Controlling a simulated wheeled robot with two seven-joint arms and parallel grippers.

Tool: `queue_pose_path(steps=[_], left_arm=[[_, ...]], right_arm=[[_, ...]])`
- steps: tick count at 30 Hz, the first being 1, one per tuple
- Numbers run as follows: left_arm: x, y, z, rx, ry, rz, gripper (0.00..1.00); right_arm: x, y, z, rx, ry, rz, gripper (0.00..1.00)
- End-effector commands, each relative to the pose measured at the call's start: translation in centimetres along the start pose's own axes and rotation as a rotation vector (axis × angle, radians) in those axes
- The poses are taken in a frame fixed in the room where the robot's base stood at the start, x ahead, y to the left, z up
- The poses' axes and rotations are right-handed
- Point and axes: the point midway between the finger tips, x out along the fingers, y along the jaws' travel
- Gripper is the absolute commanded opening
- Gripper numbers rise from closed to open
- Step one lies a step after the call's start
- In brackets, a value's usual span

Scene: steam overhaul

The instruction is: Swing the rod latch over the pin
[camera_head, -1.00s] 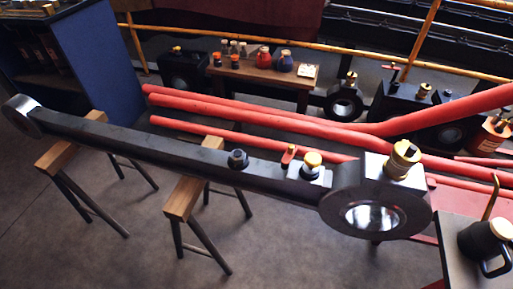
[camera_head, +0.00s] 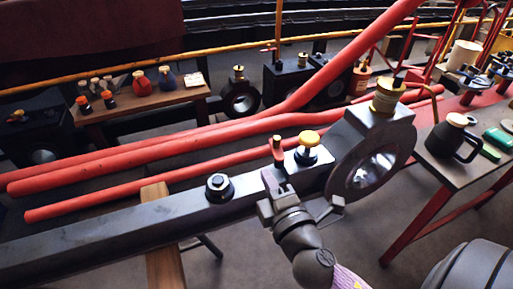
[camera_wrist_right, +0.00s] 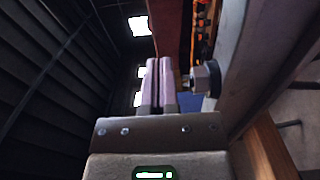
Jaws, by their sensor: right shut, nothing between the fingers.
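The long dark rod (camera_head: 130,226) runs across the head view to a round big end (camera_head: 372,165) with a shiny bore. On its top, near the big end, a small red upright piece (camera_head: 278,149), which looks like the latch handle, stands beside a brass-topped knob (camera_head: 308,140) on a bright plate. I cannot tell clearly which part is the pin. My right gripper (camera_head: 269,182) is at the rod's near side, just below the red piece, shut and empty; contact is unclear. In the right wrist view its fingers (camera_wrist_right: 157,84) are together, left of a hex nut (camera_wrist_right: 205,79). My left gripper is not in view.
A black nut (camera_head: 219,186) sits on the rod left of my gripper. A brass oil cup (camera_head: 387,95) tops the big end. Red bars (camera_head: 150,152) run behind. A table with a black jug (camera_head: 452,138) stands at right. A wooden trestle (camera_head: 162,245) supports the rod.

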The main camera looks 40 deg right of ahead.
Motion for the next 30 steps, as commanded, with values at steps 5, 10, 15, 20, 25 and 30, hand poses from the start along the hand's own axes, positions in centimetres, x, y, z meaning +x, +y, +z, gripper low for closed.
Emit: queue_pose_path(steps=[5,10,15,20,25,30], left_arm=[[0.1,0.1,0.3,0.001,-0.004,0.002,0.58],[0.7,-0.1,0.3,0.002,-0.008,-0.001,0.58],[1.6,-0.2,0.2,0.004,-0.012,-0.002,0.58],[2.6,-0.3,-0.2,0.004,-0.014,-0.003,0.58],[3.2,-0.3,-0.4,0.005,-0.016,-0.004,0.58],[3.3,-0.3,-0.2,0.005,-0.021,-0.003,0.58]], right_arm=[[0.8,-0.1,-0.1,0.001,0.001,0.001,0.0],[4.2,-0.2,-0.1,-0.001,0.003,0.002,0.0],[7.9,-0.4,0.0,-0.001,0.0,-0.001,0.0],[9.8,-0.6,0.9,-0.003,-0.001,-0.007,0.0],[9.0,-0.5,3.0,0.0,0.0,-0.007,0.0],[8.7,-0.2,3.7,0.001,0.001,-0.004,0.0]])
